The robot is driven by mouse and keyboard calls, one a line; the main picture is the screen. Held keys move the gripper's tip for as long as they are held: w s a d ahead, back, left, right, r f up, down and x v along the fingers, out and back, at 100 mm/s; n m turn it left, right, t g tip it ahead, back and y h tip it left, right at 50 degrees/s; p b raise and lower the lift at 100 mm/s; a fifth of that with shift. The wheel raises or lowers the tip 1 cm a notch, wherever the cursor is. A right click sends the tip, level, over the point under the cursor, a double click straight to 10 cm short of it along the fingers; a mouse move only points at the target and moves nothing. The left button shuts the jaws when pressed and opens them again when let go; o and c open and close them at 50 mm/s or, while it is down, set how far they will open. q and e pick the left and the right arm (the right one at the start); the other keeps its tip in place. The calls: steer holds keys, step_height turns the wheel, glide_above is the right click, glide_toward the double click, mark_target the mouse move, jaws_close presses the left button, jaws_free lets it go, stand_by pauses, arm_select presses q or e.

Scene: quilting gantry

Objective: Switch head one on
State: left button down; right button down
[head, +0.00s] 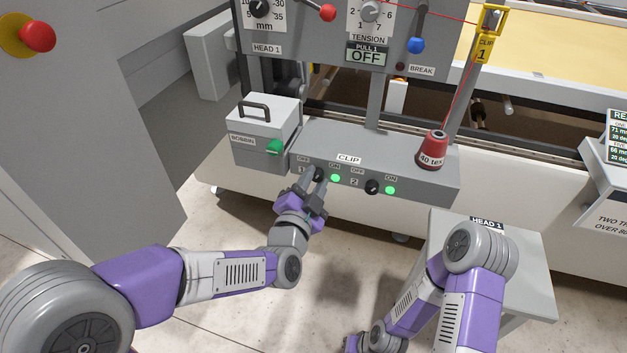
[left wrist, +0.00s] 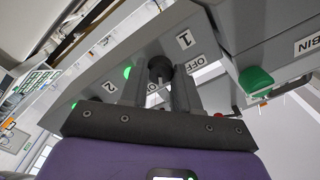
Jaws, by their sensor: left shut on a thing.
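A grey switch box marked CLIP (head: 425,183) carries two black rotary knobs numbered 1 and 2, each with OFF and ON labels. Knob 1 (left wrist: 160,68) is between the fingers of my left gripper (head: 314,183), which is shut on it; in the head view the fingers partly cover it. The green lamp by knob 1 (head: 335,178) is lit. Knob 2 (head: 372,187) is free and its green lamp (head: 390,190) is lit too.
A bobbin box (head: 262,128) with a green knob stands left of the switch box. A red thread cone (head: 432,150) stands on its right end. The display (head: 366,55) reads PULL 1 OFF. A grey stand (head: 525,265) is at the right.

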stand_by(0.3)
arm_select(q)
steer(key=c, duration=0.8)
jaws_free()
steer(key=shift+s+a, duration=0.2)
steer(key=shift+s, duration=0.35)
steer(key=b+v, duration=0.1)
steer(key=v, duration=0.5)
steer(key=shift+s+b, duration=0.25)
steer(key=shift+b, duration=0.1)
steer(key=shift+w+f, duration=0.1)
steer(key=shift+f, duration=0.05)
